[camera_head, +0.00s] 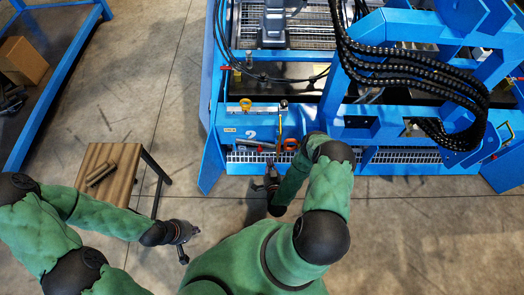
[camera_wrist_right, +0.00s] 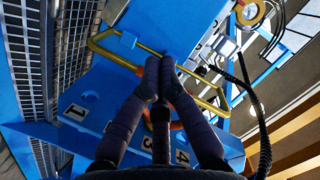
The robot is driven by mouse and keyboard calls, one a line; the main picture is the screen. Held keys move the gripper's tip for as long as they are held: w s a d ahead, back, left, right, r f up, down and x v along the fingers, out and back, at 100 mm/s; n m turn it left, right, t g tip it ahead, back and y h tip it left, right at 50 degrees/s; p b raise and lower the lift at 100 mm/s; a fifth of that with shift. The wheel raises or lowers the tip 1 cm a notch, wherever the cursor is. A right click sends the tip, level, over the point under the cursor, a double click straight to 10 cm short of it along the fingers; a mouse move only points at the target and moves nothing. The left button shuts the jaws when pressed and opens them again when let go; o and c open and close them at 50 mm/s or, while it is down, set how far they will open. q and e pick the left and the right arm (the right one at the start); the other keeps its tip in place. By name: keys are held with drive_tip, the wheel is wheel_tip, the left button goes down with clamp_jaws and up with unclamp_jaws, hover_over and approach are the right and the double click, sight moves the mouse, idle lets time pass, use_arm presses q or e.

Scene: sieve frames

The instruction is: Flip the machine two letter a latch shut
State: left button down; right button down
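The blue machine (camera_head: 235,125) carries a panel with a white 2 (camera_head: 251,133). A yellow upright part (camera_head: 280,128) stands on this panel, with a red ring-like part (camera_head: 290,144) beside it; I cannot tell which part is latch A or how it is set. My right gripper (camera_head: 270,172) is just in front of the panel. In the right wrist view its fingertips (camera_wrist_right: 160,65) are together, in front of a yellow bar handle (camera_wrist_right: 112,49); I cannot tell whether they touch it. An orange part is mostly hidden behind the fingers. My left gripper (camera_head: 190,232) is away from the machine, over the floor.
A wooden-topped stool (camera_head: 118,200) with brown cylinders stands at the left. A blue rack (camera_head: 55,95) with a cardboard box (camera_head: 22,61) is at the far left. Black cable chains (camera_head: 420,75) hang over the machine.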

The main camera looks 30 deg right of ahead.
drive_tip(key=w+d+f+b, duration=0.2)
drive_tip(key=w+f+b, duration=0.3)
drive_tip(key=w, duration=0.5)
drive_tip(key=shift+d+f+b, duration=0.15)
drive_tip(key=shift+f+b, duration=0.1)
drive_tip(key=shift+b, duration=0.15)
drive_tip(key=shift+f, duration=0.1)
